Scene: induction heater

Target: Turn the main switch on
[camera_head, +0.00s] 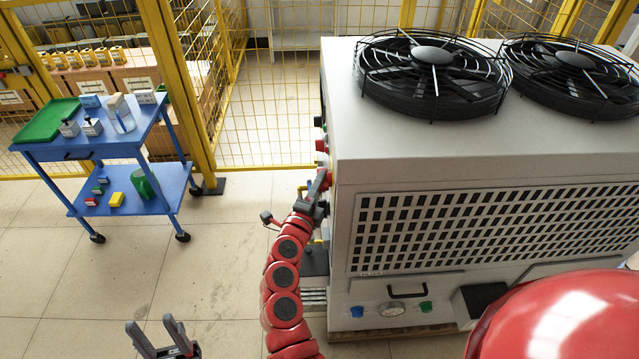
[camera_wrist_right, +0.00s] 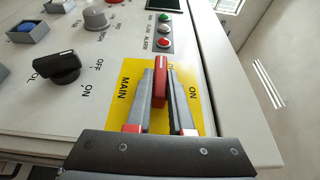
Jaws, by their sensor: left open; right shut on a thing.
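The main switch is a red handle (camera_wrist_right: 160,72) on a yellow plate (camera_wrist_right: 124,73) marked MAIN and ON; another mark is mostly hidden behind the handle. My right gripper (camera_wrist_right: 163,85) has its two grey fingers on either side of the red handle and is shut on it. In the head view my right gripper (camera_head: 320,185) is at the left side face of the large white heater cabinet (camera_head: 400,155), where the switch itself is hard to make out. My left gripper (camera_head: 157,334) is open and empty, low over the floor at the bottom left.
Around the switch are a black knob (camera_wrist_right: 57,68), a row of indicator lights (camera_wrist_right: 164,29) and other buttons. Fans (camera_head: 433,70) top the cabinet. A blue cart (camera_head: 105,148) with small items stands at the left by yellow fencing (camera_head: 190,90). Floor between cart and cabinet is clear.

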